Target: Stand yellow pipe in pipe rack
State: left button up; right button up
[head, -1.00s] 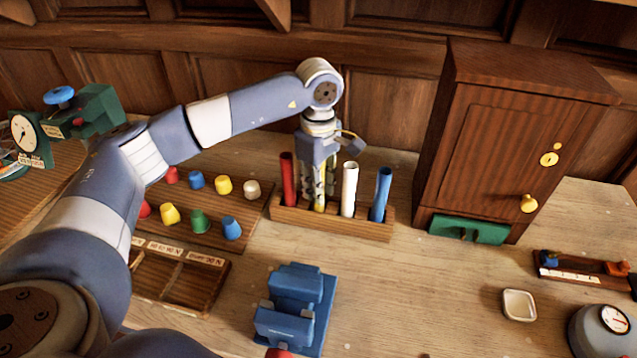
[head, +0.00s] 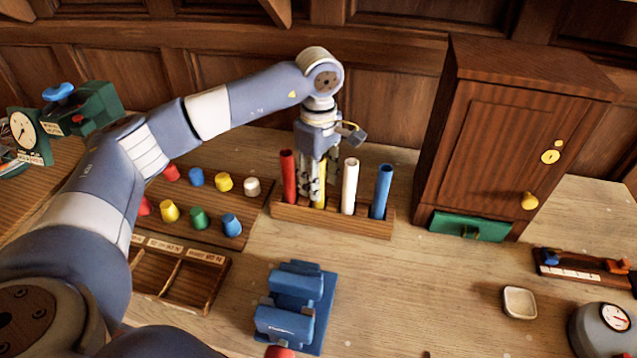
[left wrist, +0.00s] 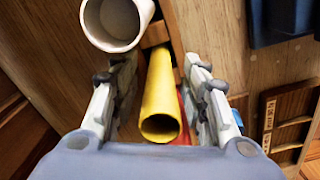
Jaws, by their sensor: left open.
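The yellow pipe (head: 320,190) stands upright in the wooden pipe rack (head: 340,222), between a red pipe (head: 288,176) and a white pipe (head: 349,187). A blue pipe (head: 381,190) stands at the rack's right end. My left gripper (head: 318,188) points down around the yellow pipe from above. In the left wrist view the yellow pipe (left wrist: 160,105) runs between the two open fingers, with a gap on each side. The white pipe (left wrist: 117,20) shows at the top there. My right gripper is not seen.
A wooden cabinet (head: 510,140) with a green drawer (head: 468,226) stands right of the rack. Left of the rack is a board (head: 160,192) with several coloured cups. A blue fixture (head: 295,305) stands in front. Bare tabletop (head: 410,280) lies right of it.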

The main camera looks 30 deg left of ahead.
pick_arm(q)
notch_tip(320, 180, up, 11)
jog(key=shift+f+b, duration=0.2)
jog(key=shift+b, duration=0.7)
